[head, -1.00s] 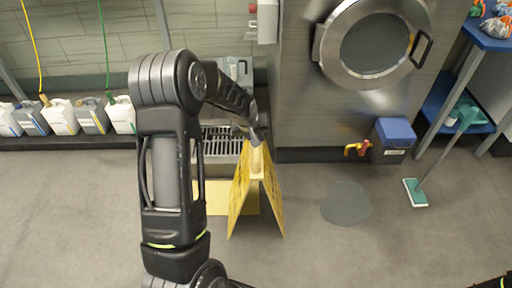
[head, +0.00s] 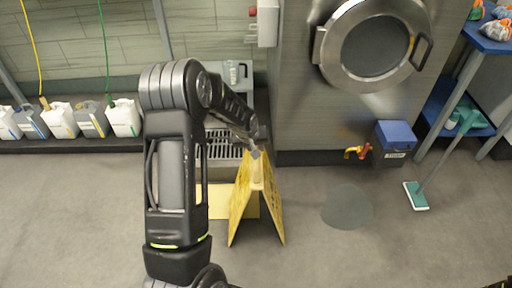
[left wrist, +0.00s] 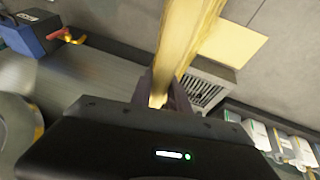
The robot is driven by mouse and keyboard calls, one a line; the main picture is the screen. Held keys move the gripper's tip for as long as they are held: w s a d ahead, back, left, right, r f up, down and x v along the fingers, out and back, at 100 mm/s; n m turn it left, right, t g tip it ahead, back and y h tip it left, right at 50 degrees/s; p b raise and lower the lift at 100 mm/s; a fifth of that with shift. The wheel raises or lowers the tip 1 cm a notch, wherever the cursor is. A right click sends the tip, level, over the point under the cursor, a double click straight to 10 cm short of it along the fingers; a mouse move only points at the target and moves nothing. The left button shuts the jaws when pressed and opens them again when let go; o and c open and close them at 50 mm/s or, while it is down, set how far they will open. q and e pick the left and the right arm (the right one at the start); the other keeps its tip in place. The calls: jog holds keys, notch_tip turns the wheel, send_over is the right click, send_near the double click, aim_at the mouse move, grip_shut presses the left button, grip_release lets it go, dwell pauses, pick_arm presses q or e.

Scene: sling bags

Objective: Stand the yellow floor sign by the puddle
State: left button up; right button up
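The yellow floor sign (head: 240,212) is upright with its two panels spread in an A shape. It is left of the dark round puddle (head: 347,206) on the grey floor, apart from it. My left gripper (head: 257,156) comes down onto the sign's top edge. In the left wrist view its fingers (left wrist: 165,95) are shut on the sign's top (left wrist: 180,45), one on each side. I cannot tell whether the sign's feet touch the floor. My right gripper is out of view.
A pale yellow patch (head: 220,203) lies flat behind the sign, near a floor grate (head: 222,145). A steel washer (head: 375,45), a blue-lidded box (head: 394,140) and a green mop (head: 416,196) stand behind. Several jugs (head: 62,120) line the left wall. Floor around the puddle is clear.

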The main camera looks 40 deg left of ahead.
pick_arm(q)
jog(key=o, duration=0.5)
jog(key=shift+c, duration=0.2)
jog(key=shift+r, duration=0.1)
jog(key=p+v, duration=0.2)
jog(key=v, duration=1)
